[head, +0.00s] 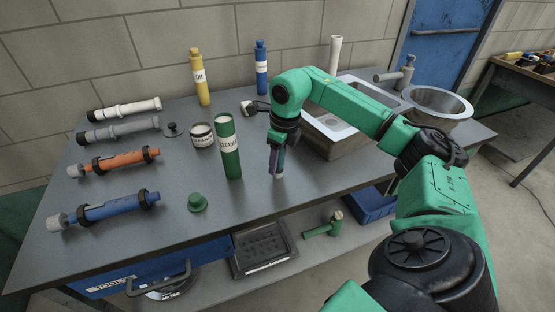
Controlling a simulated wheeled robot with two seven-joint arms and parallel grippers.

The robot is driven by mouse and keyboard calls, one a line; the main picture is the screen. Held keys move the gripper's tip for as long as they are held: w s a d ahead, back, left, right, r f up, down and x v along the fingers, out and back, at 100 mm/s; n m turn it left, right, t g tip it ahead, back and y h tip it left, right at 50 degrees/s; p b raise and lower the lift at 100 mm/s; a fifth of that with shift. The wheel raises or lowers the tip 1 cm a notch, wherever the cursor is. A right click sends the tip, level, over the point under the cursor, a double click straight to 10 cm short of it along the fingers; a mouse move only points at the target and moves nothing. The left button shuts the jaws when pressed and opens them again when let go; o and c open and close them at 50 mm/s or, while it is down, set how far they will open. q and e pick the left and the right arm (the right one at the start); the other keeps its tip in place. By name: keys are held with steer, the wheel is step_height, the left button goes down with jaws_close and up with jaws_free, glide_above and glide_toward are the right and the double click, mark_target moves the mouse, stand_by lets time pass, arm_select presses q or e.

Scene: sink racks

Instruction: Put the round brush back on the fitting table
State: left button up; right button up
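My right gripper (277,168) comes in from the right and points down over the front middle of the fitting table (330,180). A narrow purple and grey shape with a pale lower end shows at its fingers. I cannot tell whether this is part of the gripper or a held thing, or whether the fingers are open or shut. I cannot clearly identify the round brush. A green piece with a tan end (322,228) lies on the lower shelf, and I cannot tell what it is. My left gripper is out of view.
A green canister (228,150) and a grey can (202,136) stand left of my gripper. A green cap (197,202) lies near the front edge. Several tube fittings lie at left, including a blue one (105,209). The sink (345,125) is behind my arm.

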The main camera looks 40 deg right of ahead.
steer(key=shift+o, duration=0.9)
steer(key=shift+r, duration=0.3)
steer(key=r, duration=0.4)
steer(key=s+r, duration=0.1)
steer(key=r, duration=0.6)
steer(key=shift+s+d+r+p, duration=0.25)
steer(key=shift+r+p, duration=0.1)
steer(key=shift+p, duration=0.05)
steer(key=shift+f, duration=0.1)
